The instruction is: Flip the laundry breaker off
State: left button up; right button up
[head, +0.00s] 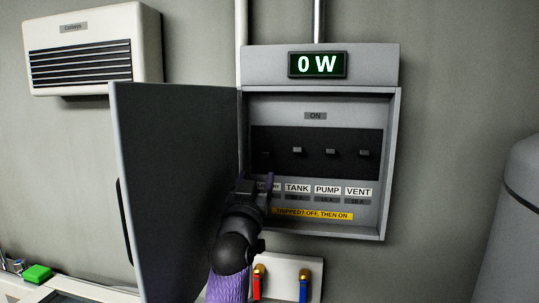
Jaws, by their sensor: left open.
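The open grey breaker box (392,130) hangs on the wall, with a row of several small switches on a dark panel (316,137). The leftmost switch (266,153) is dark and hard to make out; I cannot tell its position. The other labels read TANK, PUMP and VENT. My left gripper (257,181) is open at the lower left of the box, just below the leftmost switch. I cannot tell whether it touches anything. My right gripper is out of view.
The box door (175,190) stands open on the left, close beside my left arm. A display (317,64) above reads 0 W. Red (257,282) and blue (304,286) valve handles sit below. A vented heater (82,62) hangs upper left. A grey tank (515,210) stands right.

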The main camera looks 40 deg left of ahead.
aim_at(265, 154)
pick_arm(q)
jog(key=p+x, duration=0.1)
jog(key=x, duration=0.7)
jog(key=shift+w+a+r, duration=0.15)
jog(key=shift+w+a, duration=0.1)
jog(key=shift+w, duration=0.3)
